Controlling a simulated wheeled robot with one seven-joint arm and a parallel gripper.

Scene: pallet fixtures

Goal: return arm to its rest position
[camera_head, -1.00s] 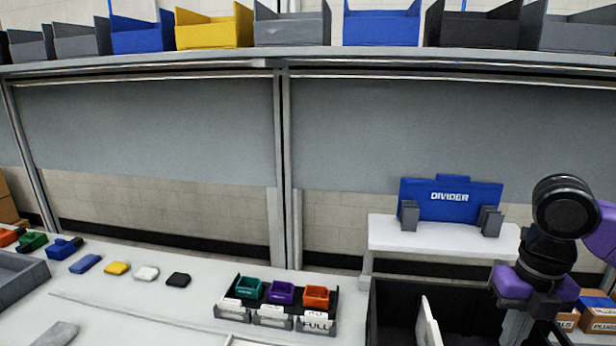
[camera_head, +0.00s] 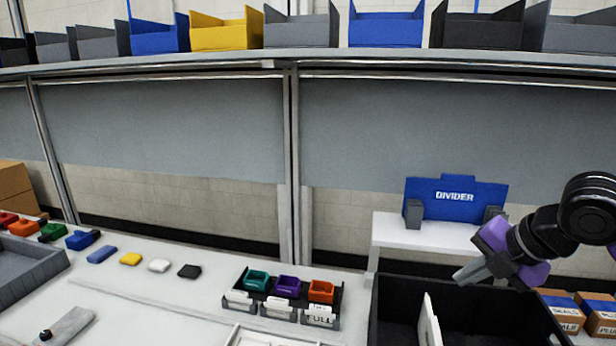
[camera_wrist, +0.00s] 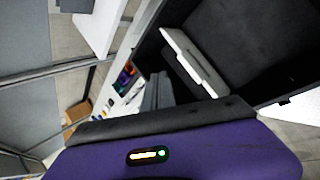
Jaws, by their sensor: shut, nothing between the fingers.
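My gripper (camera_head: 468,274) is at the right of the head view, shut and empty, its grey fingers pointing left and down. It is in the air above the dark bin (camera_head: 478,298). My purple and black wrist is tilted behind it. In the wrist view the grey fingers (camera_wrist: 158,92) show past the purple housing, close together. A white panel (camera_wrist: 193,62) stands in the dark bin; it also shows in the head view (camera_head: 430,322).
A blue divider board (camera_head: 455,203) stands on a white stand (camera_head: 420,234) behind my gripper. Labelled cartons (camera_head: 562,310) are at the right. A black tray (camera_head: 336,306) holds teal, purple and orange cups. Several coloured pieces lie on the white table (camera_head: 140,290). Shelf bins line the top.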

